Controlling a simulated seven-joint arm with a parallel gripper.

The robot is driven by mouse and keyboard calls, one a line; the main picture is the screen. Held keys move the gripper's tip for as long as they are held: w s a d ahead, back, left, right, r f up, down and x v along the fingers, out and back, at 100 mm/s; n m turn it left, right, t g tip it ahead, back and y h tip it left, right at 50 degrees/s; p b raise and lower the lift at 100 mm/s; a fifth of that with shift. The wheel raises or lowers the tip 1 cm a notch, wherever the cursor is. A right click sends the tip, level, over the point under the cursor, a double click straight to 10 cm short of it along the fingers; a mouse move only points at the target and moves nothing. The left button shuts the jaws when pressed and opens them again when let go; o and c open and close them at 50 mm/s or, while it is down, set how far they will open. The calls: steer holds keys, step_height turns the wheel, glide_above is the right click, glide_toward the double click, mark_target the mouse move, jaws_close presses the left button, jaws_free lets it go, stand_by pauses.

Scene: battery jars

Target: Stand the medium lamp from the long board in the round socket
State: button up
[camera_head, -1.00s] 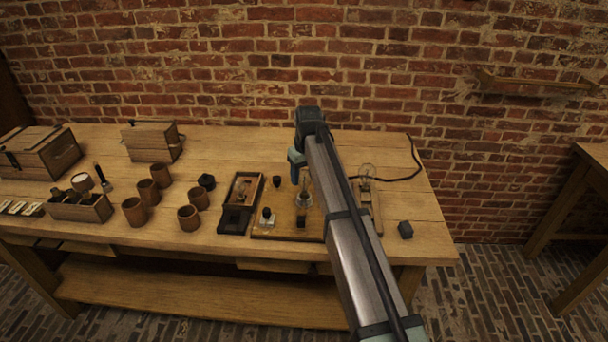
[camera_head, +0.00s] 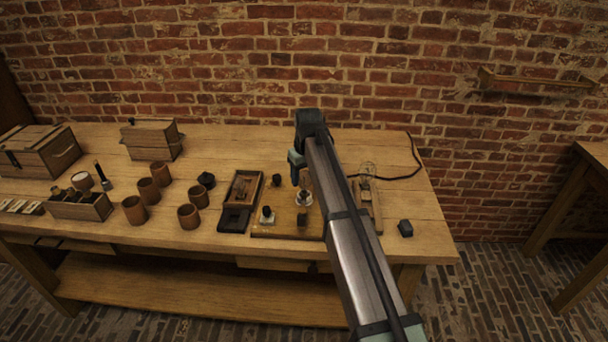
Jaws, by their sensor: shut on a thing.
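My gripper (camera_head: 301,180) is above the square wooden base board (camera_head: 264,229), partly hidden by my own arm. It is shut on a clear glass lamp (camera_head: 306,185), small and hard to make out. The lamp is upright, right at the round socket (camera_head: 304,200), a pale ring on the base board. I cannot tell whether the lamp's foot is seated in it. The long board (camera_head: 376,212) lies just right of my arm, partly hidden by it. Another clear glass lamp (camera_head: 367,169) stands on its far part.
Small dark-topped fittings (camera_head: 267,214) stand on the base board. A dark-framed wooden box (camera_head: 241,190) lies left of it, then several brown jars (camera_head: 188,216). A dark block (camera_head: 405,228) is at the right. A black cable (camera_head: 405,177) runs along the back right.

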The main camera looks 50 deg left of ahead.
steer(key=shift+f, duration=0.1)
steer(key=o, duration=0.9)
steer(key=shift+s+d+r, duration=0.1)
steer(key=shift+d+r, duration=0.1)
steer(key=shift+r, duration=1.65)
steer(key=shift+d+r, duration=0.25)
steer(key=shift+r, duration=1.55)
steer(key=shift+s+d+r, duration=0.1)
steer(key=shift+d+r, duration=0.1)
steer(key=shift+r, duration=1.65)
steer(key=shift+w, duration=0.1)
